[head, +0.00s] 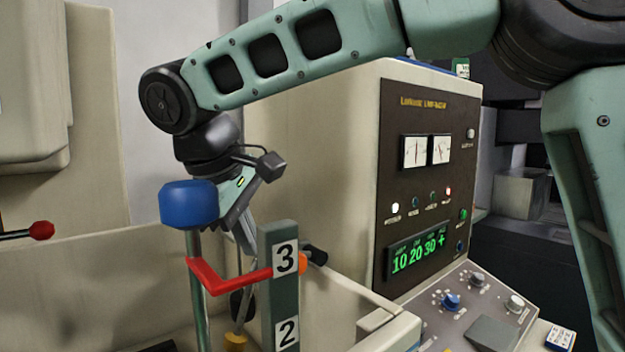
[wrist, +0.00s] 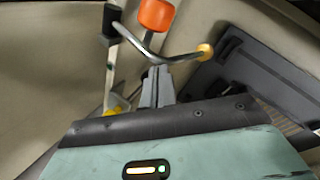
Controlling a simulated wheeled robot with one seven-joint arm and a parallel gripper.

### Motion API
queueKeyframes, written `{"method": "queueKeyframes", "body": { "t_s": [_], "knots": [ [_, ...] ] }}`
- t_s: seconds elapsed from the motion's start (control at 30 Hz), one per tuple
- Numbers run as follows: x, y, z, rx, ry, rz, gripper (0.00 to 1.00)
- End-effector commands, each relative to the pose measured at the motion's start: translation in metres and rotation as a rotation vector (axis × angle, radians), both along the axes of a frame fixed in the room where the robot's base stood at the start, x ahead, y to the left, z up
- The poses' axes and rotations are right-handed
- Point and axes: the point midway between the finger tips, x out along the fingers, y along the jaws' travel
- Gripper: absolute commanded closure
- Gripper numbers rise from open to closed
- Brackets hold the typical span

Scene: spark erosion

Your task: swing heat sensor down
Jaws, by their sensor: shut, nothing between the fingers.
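A bit of orange (head: 303,263) shows beside that post, and a yellow piece (head: 235,341) shows low down.
The grey post (head: 280,310) marked 2 and 3, a red bar (head: 230,280) and a blue-capped metal rod (head: 188,204) stand close to my gripper. A control panel (head: 425,180) is to the right. A red-tipped lever (head: 41,230) is at far left.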

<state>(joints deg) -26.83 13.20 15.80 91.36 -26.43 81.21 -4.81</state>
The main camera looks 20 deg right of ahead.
Motion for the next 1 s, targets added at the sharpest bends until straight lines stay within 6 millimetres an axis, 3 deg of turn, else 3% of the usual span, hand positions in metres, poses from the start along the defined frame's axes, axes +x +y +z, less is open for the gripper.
{"method": "queueKeyframes", "body": {
  "t_s": [0.33, 1.0],
  "knots": [
    [-0.003, 0.01, -0.033, -0.232, -0.065, 0.001, 1.0],
    [-0.003, 0.011, -0.048, -0.224, -0.059, -0.002, 1.0]
  ]
}}
